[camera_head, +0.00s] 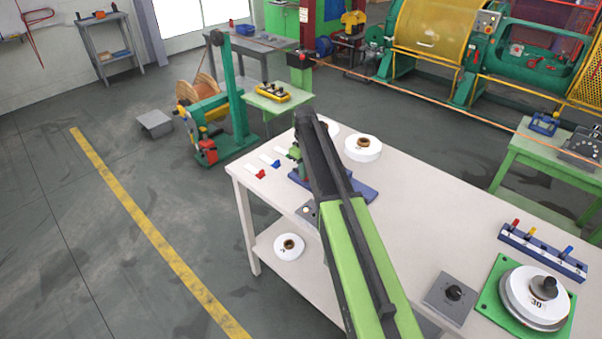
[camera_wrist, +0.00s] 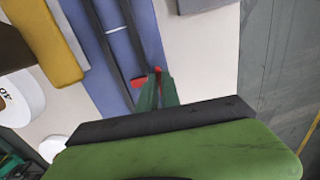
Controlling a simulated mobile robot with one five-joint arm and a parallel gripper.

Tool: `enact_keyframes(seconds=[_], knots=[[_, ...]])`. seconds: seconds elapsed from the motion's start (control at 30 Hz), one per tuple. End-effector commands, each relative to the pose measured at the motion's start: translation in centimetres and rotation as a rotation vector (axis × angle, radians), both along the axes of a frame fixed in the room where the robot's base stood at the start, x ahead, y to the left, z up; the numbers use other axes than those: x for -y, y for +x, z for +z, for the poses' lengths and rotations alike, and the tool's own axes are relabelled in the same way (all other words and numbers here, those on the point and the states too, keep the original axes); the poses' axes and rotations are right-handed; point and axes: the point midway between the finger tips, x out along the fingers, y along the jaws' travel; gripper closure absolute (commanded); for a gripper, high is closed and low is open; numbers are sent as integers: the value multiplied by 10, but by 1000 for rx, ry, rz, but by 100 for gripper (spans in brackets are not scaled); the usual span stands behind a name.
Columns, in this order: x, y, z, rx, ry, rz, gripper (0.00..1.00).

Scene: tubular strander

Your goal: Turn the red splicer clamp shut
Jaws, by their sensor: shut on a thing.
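In the wrist view the blue splicer base (camera_wrist: 88,38) runs down the picture with dark rails (camera_wrist: 125,30) along it. Most of the clamp is hidden by the fingers. In the head view my arm covers the clamp and my gripper; only the ends of the blue base (camera_head: 364,190) show.
The splicer stands on a white table (camera_head: 420,212). In the wrist view a yellow block (camera_wrist: 52,48) lies left of the rails.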

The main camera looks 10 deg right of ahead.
Motion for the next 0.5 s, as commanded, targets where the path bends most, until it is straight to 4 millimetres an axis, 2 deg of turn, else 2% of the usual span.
enact_keyframes(seconds=[0.5], knots=[[-4, 2, 0, 7, 5, 35, 100]])
